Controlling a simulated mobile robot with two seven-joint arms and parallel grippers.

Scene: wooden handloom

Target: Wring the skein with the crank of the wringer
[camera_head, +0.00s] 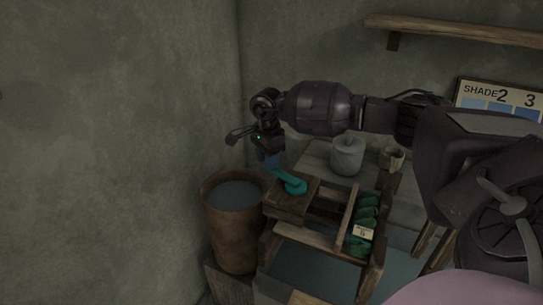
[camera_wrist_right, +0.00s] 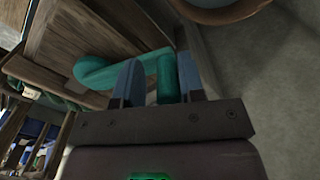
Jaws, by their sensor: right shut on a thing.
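The wringer is a dark wooden frame (camera_head: 312,236) with a block at its back left. Its teal crank (camera_head: 293,186) lies on top of that block, and its arm also shows in the wrist view (camera_wrist_right: 97,72). My right gripper (camera_head: 268,158) is at the crank's free end. In the wrist view its two blue-grey fingers (camera_wrist_right: 160,80) are shut on the upright teal crank handle (camera_wrist_right: 167,80). Green twisted yarn (camera_head: 367,212), which looks like the skein, lies along the frame's right side with a pale tag (camera_head: 362,233). My left gripper is not in view.
A brown tub (camera_head: 232,245) of dark liquid stands left of the frame, close to the wall. A grey lidded pot (camera_head: 347,157) and a small cup (camera_head: 392,157) stand on the surface behind. A shade chart (camera_head: 500,97) and a wooden shelf (camera_head: 455,29) are on the back wall.

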